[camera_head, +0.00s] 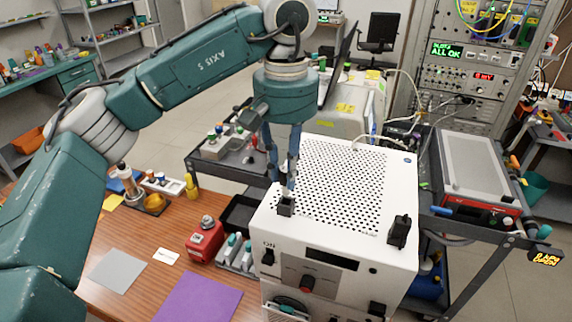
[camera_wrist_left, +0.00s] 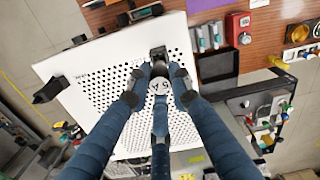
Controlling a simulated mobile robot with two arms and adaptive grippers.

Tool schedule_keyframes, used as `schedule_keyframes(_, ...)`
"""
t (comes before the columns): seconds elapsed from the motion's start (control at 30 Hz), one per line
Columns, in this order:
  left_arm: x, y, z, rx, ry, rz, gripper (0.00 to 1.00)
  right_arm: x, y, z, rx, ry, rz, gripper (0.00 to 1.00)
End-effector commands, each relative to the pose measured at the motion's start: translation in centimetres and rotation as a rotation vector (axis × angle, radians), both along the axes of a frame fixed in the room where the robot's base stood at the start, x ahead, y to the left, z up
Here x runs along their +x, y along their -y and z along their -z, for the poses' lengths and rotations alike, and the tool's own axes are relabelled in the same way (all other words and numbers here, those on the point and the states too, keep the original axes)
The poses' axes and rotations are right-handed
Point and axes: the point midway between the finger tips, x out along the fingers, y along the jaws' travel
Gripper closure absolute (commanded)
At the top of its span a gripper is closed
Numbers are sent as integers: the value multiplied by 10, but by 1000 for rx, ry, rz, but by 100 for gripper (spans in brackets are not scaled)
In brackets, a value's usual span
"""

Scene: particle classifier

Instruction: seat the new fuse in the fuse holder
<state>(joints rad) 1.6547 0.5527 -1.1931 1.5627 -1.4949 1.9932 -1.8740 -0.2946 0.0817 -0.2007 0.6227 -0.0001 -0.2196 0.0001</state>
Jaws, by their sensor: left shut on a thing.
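My left gripper (camera_head: 287,178) points down over the white cabinet (camera_head: 330,190) with its blue fingers shut on the fuse. In the left wrist view the gripper (camera_wrist_left: 159,74) has the fuse (camera_wrist_left: 160,87) between its fingers, a pale piece marked "5A". The black fuse holder (camera_head: 286,207) stands on the cabinet top near its front left corner, just under the fingertips. It also shows in the wrist view (camera_wrist_left: 158,54), right by the fingertips. The fingers hide the fuse's lower end, so I cannot tell whether it is in the holder. My right gripper is not in view.
A black block (camera_head: 398,232) stands on the cabinet's right front edge. A red box (camera_head: 205,241) and a grey rack (camera_head: 237,256) stand on the wooden table left of the cabinet. A purple mat (camera_head: 197,299) and a grey mat (camera_head: 117,271) lie there. The perforated top behind the holder is clear.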

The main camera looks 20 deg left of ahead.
Motion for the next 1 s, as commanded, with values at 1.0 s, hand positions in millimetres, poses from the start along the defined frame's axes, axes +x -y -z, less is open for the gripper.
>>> schedule_keyframes(1.0,0,0,10,-1,1,0,98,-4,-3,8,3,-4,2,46)
